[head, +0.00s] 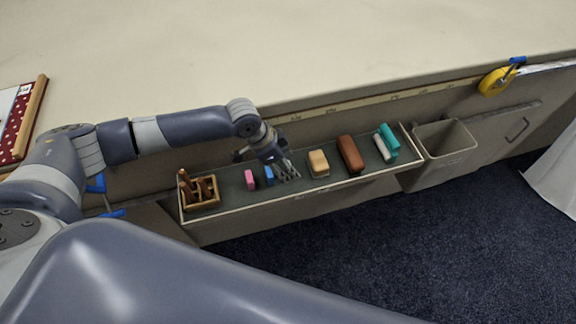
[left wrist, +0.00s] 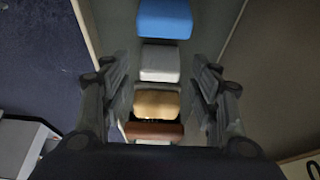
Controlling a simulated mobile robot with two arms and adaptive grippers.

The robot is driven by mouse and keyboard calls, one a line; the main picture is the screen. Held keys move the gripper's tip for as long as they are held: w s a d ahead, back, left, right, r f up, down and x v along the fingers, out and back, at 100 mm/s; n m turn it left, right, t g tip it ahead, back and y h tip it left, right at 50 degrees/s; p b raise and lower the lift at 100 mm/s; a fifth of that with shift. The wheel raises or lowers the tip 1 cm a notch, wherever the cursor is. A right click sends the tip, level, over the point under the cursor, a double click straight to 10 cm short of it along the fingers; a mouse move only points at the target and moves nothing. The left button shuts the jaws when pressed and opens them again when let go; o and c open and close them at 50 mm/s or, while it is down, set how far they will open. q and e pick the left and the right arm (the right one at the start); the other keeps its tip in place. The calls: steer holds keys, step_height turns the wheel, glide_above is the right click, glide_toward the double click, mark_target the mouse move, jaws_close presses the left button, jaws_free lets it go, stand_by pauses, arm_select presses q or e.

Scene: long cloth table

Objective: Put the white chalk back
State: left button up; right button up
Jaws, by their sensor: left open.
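The white chalk (left wrist: 160,63) lies on the long tray (head: 222,212), between the blue chalk (left wrist: 165,18) and a tan block (left wrist: 157,103). In the left wrist view it shows between the two fingers of my left gripper (left wrist: 160,80), which is open. In the head view the left gripper (head: 285,173) reaches down into the tray and mostly hides the white chalk. I cannot tell whether the fingers touch it. A wooden slotted holder (head: 201,192) stands at the tray's left end. My right gripper is out of view.
The tray also holds pink chalk (head: 249,180), blue chalk (head: 268,175), a tan block (head: 318,163), a brown block (head: 350,154) and a white-and-teal item (head: 389,142). A bin (head: 444,148) hangs right of it. A yellow tape measure (head: 492,82) sits at the table edge (head: 300,60).

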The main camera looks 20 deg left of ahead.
arm_select(q)
steer(key=v, duration=1)
steer(key=shift+d, duration=0.1)
